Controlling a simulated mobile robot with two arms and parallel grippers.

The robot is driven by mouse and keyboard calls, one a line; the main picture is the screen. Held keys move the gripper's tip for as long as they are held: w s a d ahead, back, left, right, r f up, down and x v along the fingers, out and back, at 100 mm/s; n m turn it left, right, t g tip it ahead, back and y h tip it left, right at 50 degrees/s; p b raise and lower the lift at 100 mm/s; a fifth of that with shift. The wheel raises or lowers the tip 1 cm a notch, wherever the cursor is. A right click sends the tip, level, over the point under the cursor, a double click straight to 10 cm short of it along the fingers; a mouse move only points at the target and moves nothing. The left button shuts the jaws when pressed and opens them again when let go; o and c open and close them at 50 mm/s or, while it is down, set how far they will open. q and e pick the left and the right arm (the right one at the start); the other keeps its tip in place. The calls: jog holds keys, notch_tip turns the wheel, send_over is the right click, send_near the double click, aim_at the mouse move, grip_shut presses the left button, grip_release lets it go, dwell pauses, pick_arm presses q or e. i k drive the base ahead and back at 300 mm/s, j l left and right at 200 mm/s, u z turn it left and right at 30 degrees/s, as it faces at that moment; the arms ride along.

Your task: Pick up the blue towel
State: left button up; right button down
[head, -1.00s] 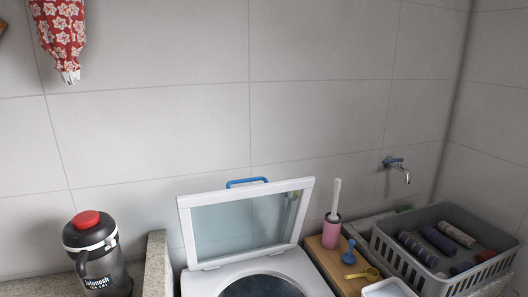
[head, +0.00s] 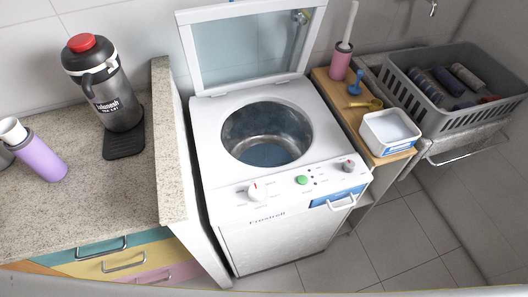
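No thing in the head view is clearly a blue towel. A grey basket (head: 460,122) at the right holds several rolled dark items, among them a bluish-grey roll (head: 425,86), another dark roll (head: 441,78) and a greyish roll (head: 466,76); I cannot tell whether they are towels. The bottom of the open washer drum (head: 262,120) looks dark blue, but I cannot tell what lies there. Neither of my grippers is in view.
The white washer (head: 285,235) stands with its lid (head: 255,45) up. A wooden shelf (head: 340,98) beside it holds a white tub (head: 390,128), a pink holder and a yellow scoop. The left counter (head: 80,215) carries a black jug (head: 105,85) and a purple bottle (head: 42,158).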

aim_at(447, 79)
jog(key=z, duration=1.3)
